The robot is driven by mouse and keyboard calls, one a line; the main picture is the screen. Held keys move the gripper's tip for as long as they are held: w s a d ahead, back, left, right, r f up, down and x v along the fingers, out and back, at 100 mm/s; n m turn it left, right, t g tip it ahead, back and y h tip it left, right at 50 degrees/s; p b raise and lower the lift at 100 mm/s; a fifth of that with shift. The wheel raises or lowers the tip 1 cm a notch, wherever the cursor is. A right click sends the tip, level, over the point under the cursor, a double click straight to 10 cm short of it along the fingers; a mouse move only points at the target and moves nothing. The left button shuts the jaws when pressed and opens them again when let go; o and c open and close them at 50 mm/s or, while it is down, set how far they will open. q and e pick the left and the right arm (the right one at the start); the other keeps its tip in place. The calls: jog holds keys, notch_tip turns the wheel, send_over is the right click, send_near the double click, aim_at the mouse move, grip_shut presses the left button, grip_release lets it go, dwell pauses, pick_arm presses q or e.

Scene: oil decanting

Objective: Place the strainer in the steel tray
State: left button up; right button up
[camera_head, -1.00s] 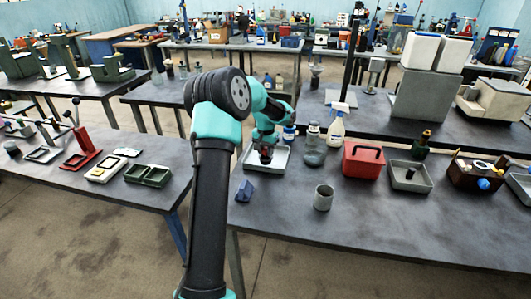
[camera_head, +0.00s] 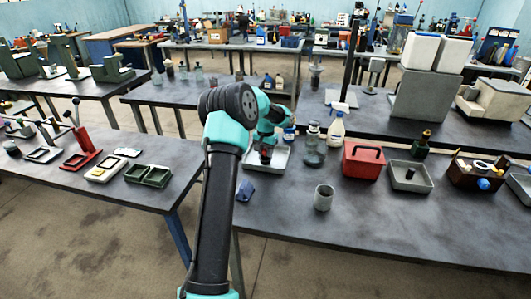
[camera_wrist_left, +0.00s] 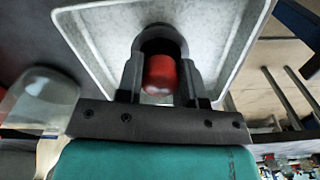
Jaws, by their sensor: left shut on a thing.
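My left gripper (camera_head: 265,150) is over the steel tray (camera_head: 248,164) and points down at it. In the left wrist view its jaws (camera_wrist_left: 160,85) are shut on the strainer (camera_wrist_left: 160,74), of which a red part and a dark rounded part show. The steel tray (camera_wrist_left: 95,40) fills the background behind it, its raised rim around the strainer. The strainer is inside the rim's outline; whether it touches the tray floor I cannot tell. In the head view the strainer is mostly hidden by the gripper. My right gripper is not in view.
A glass jar (camera_head: 315,153) and a spray bottle (camera_head: 336,130) stand right of the tray. A blue block (camera_head: 245,190), a grey cup (camera_head: 323,198), a red box (camera_head: 363,160) and another grey tray (camera_head: 410,176) are on the same table. The table's front right is clear.

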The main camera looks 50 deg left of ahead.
aim_at(265, 149)
pick_arm(q)
jog(key=shift+f, duration=0.3)
jog(key=o, duration=0.9)
notch_tip(265, 149, up, 12)
jog(key=shift+r, duration=0.15)
dwell(0.5)
